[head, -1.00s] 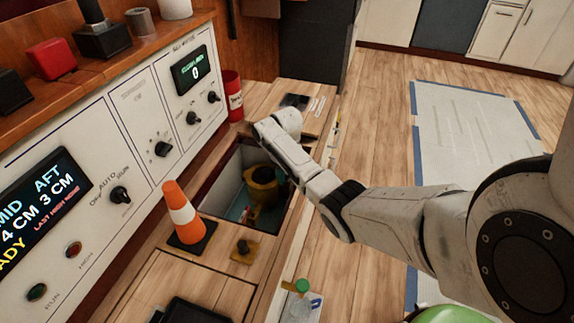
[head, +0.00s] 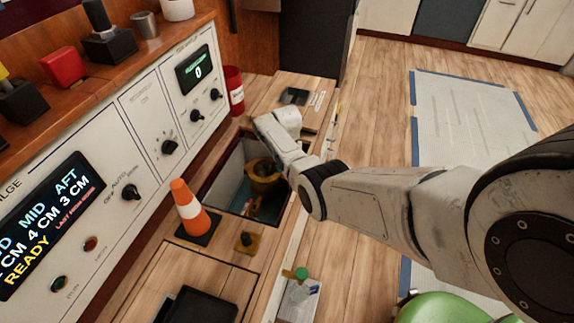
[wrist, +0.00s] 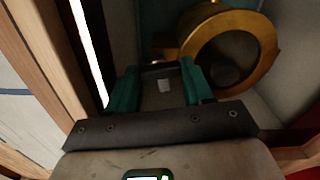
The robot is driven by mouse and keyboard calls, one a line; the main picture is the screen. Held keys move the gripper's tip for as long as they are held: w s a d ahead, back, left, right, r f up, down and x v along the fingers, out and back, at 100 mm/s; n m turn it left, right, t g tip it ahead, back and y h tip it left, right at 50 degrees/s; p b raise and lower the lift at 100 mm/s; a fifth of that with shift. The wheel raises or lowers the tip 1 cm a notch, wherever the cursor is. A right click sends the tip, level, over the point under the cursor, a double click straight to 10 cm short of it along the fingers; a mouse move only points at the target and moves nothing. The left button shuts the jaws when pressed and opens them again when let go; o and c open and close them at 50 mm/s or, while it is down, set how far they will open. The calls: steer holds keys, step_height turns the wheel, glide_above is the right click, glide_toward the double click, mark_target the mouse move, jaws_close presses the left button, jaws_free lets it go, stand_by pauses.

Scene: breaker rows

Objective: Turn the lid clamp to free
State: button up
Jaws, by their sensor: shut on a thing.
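In the head view my wrist reaches over the hatch and my fingers are hidden.
The hatch rim (head: 222,166) and a wooden wall (wrist: 45,60) lie close around my gripper. An orange cone (head: 187,208) and a small knobbed block (head: 246,242) stand before the hatch. A red can (head: 234,92) stands behind it. The control panel (head: 135,140) is at left.

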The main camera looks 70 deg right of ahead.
steer(key=shift+m, duration=1.2)
steer(key=o, duration=1)
steer(key=shift+o, duration=0.2)
steer(key=shift+s, duration=0.1)
steer(key=r+p, duration=0.8)
steer(key=shift+w+r, duration=0.1)
steer(key=shift+w, duration=0.1)
